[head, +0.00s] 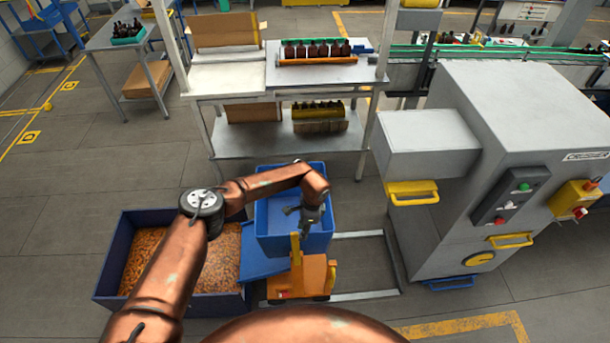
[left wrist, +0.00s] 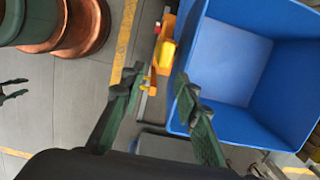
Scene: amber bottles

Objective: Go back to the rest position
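My left gripper (head: 312,222) hangs over the blue bin (head: 325,243), near its front side. In the left wrist view, the fingers of my left gripper (left wrist: 157,90) are spread apart with nothing between them. The blue bin also shows in the left wrist view (left wrist: 228,62), to the right of the fingers, and looks empty. My right gripper (left wrist: 14,89) appears at the left edge of the left wrist view as two dark prongs held apart, with nothing seen between them. It is not in the head view. Several amber bottles (head: 318,50) stand in a row on the workbench.
A dark blue crate (head: 105,283) of orange-brown bits stands left of the bin. An orange wheeled device (head: 318,275) is in front of the bin. The workbench (head: 225,77) stands behind, and a large grey machine (head: 475,160) is at the right. Open floor lies at the left.

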